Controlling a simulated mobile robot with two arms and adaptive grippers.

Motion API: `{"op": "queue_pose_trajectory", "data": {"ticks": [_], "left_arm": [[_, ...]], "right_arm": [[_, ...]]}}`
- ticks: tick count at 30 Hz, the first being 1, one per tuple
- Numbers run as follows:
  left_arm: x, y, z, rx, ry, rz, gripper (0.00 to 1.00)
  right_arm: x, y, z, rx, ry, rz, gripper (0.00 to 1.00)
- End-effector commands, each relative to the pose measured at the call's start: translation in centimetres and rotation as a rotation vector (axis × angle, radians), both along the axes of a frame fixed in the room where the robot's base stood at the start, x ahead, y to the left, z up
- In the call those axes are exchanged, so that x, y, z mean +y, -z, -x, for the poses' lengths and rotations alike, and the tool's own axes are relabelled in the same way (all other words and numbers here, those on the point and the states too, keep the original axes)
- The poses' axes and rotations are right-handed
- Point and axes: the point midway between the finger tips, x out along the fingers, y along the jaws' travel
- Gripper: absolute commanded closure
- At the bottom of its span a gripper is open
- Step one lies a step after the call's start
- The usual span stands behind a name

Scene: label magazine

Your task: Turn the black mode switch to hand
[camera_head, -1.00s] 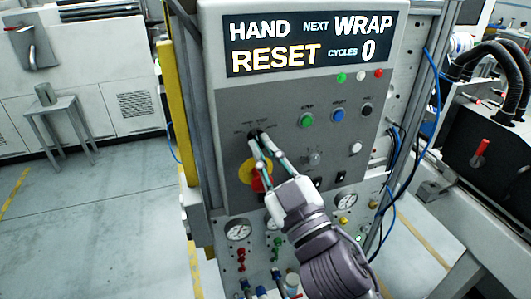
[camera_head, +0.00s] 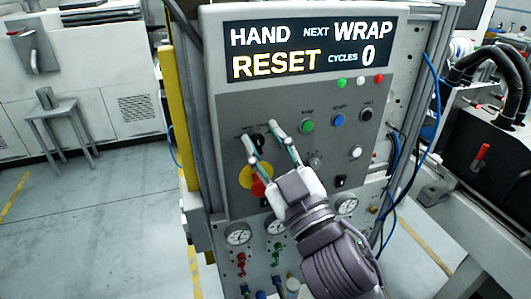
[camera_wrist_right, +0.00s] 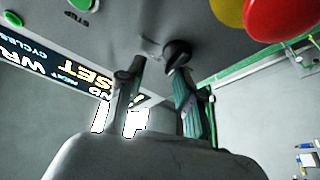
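The black mode switch (camera_head: 259,141) is on the grey control panel, between the parted fingertips of my right gripper (camera_head: 262,133). In the right wrist view the black switch knob (camera_wrist_right: 177,53) shows close to one fingertip of the right gripper (camera_wrist_right: 158,70); I cannot tell if they touch. The gripper is open, with a clear gap between its fingers. The display (camera_head: 312,48) at the top of the panel reads HAND, NEXT WRAP, RESET and CYCLES 0. The small labels around the switch are too small to read. My left gripper is not in view.
A red mushroom button on a yellow disc (camera_head: 247,177) sits just below the switch, partly behind my fingers. Green, blue and black buttons (camera_head: 338,119) are to the right. Gauges (camera_head: 238,234) and valves line the bottom. Blue hoses hang at the right.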

Motion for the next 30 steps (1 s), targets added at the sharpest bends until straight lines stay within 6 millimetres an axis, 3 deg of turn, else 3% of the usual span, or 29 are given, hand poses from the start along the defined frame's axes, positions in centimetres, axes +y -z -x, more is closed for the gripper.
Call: {"op": "queue_pose_trajectory", "data": {"ticks": [1, 6, 12, 30], "left_arm": [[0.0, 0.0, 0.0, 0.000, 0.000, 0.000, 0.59], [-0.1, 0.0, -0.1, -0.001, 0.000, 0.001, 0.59], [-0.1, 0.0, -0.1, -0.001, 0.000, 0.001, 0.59], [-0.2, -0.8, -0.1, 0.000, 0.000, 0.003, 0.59]], "right_arm": [[0.0, -1.4, 0.1, -0.008, -0.001, -0.005, 0.67], [0.0, -4.7, 0.0, -0.007, -0.001, -0.005, 0.67], [0.0, -7.1, 0.0, -0.003, -0.001, -0.002, 0.67], [0.1, -7.5, 0.1, 0.010, -0.015, 0.007, 0.67]]}}
